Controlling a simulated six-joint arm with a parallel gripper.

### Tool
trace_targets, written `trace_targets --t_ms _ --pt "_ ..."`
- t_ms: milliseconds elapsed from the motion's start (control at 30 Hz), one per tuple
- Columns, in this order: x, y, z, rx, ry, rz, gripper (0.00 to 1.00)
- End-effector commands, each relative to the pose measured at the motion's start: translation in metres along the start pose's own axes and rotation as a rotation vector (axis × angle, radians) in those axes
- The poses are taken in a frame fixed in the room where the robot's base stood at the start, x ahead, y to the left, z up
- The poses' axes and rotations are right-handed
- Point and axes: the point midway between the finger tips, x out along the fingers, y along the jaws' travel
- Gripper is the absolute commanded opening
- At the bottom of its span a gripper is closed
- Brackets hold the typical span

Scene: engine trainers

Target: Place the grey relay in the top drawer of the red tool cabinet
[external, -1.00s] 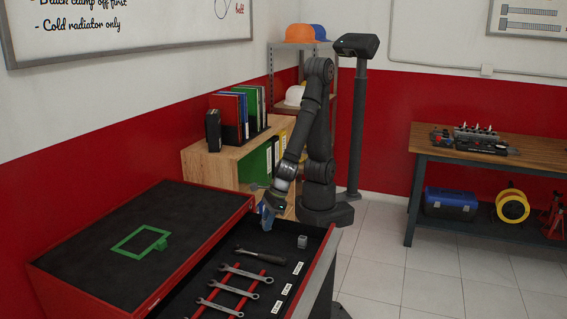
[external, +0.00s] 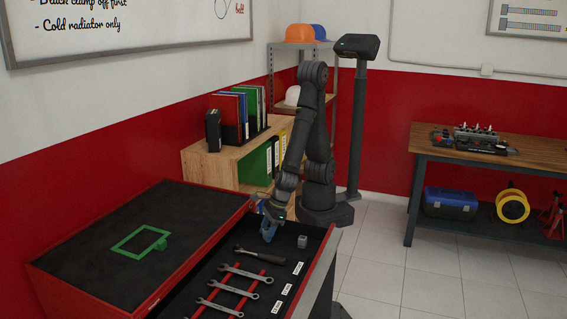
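The red tool cabinet (external: 88,292) stands at the front left, and its top drawer (external: 322,258) is pulled open. A small grey block, the relay (external: 302,241), rests inside the drawer near its far right corner. My gripper (external: 268,237) has blue fingers and points down over the far end of the drawer, to the left of the relay and apart from it. No object shows in the gripper. The gap between its fingers is too small to make out, so I cannot tell if they are open.
A ratchet (external: 260,254) and several wrenches (external: 238,271) lie in the drawer, some across red rails. White labels line its right side. A green frame (external: 140,240) lies on the cabinet's black top. A wooden shelf (external: 205,167) with binders stands behind.

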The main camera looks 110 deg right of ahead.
Motion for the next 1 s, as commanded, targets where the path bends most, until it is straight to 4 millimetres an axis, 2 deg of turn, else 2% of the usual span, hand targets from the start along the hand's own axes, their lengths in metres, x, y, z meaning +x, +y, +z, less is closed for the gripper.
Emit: trace_targets --t_ms 367,1000 --pt "-0.008 0.001 0.002 0.0 -0.003 0.002 0.47" --pt "-0.087 0.001 0.003 0.001 -0.005 0.004 0.47"
